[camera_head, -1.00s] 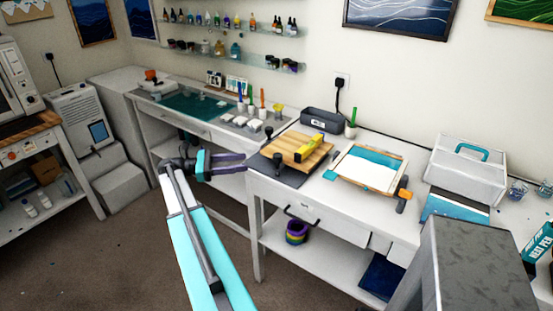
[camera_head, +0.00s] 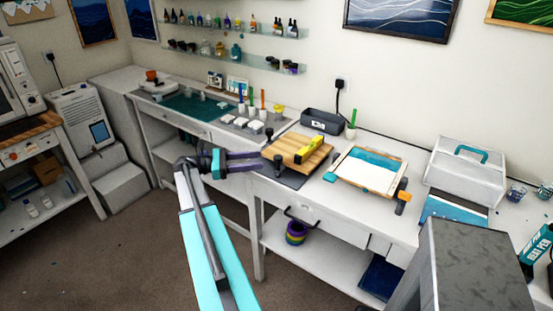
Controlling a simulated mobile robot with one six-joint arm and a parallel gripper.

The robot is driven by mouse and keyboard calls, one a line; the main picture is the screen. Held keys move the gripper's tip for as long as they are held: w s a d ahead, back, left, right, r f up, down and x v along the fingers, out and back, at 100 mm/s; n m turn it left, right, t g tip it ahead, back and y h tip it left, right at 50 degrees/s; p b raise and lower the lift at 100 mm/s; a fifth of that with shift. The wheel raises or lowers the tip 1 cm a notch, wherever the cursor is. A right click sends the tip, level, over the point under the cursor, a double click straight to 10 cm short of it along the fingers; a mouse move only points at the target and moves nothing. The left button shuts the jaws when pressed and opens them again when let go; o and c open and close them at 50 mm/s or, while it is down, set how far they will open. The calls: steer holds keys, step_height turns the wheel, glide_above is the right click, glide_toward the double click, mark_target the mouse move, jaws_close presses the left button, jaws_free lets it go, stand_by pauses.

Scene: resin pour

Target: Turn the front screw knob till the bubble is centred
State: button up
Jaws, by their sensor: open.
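A wooden board (camera_head: 291,155) sits on a dark mat on the white bench.
A dark grey box (camera_head: 322,122) and a cup with a green stick stand behind the board. A wooden frame (camera_head: 345,180) with white and blue inside lies to the right. A drawer handle (camera_head: 301,218) sticks out below the bench edge.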

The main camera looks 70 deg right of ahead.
mark_target(278, 157)
steer(key=p+x, duration=0.2)
steer(key=x, duration=0.7)
steer(key=c, duration=1.1)
steer(key=shift+o, duration=0.2)
steer(key=shift+s+a+f, duration=0.1)
steer(key=shift+a, duration=0.2)
steer(key=shift+d, duration=0.2)
